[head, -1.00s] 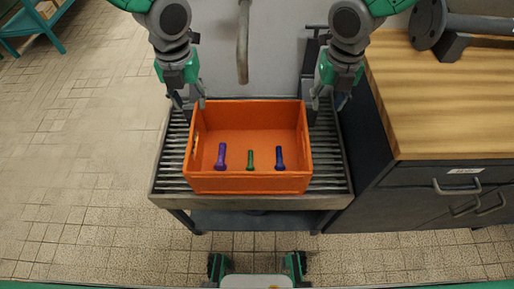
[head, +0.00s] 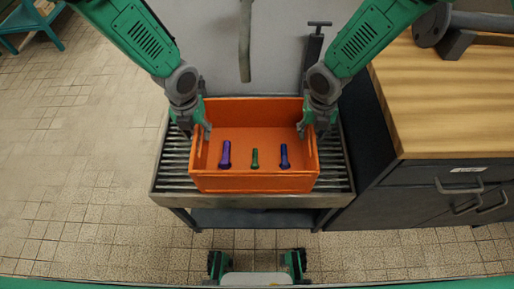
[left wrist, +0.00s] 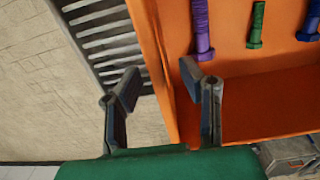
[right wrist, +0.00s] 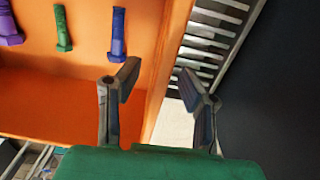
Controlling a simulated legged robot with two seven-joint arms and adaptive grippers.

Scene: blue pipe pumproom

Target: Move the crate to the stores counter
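The orange crate (head: 254,184) sits on a slatted metal stand (head: 175,172). A purple bolt (head: 225,154), a green bolt (head: 255,158) and a blue bolt (head: 284,156) lie inside it. My left gripper (head: 194,130) is at the crate's left wall. In the left wrist view its fingers (left wrist: 160,82) are spread, one on each side of the wall. My right gripper (head: 317,130) is at the right wall. In the right wrist view its fingers (right wrist: 158,82) are also spread across the wall. Neither gripper visibly clamps it. Whether the fingertips touch the crate is unclear.
A wood-topped counter (head: 440,100) with dark drawers (head: 445,190) stands close on the right, bearing a grey metal piece (head: 455,35). A grey pipe (head: 245,40) hangs behind the crate. A teal stand (head: 35,25) is at the far left. Tiled floor (head: 85,150) on the left is clear.

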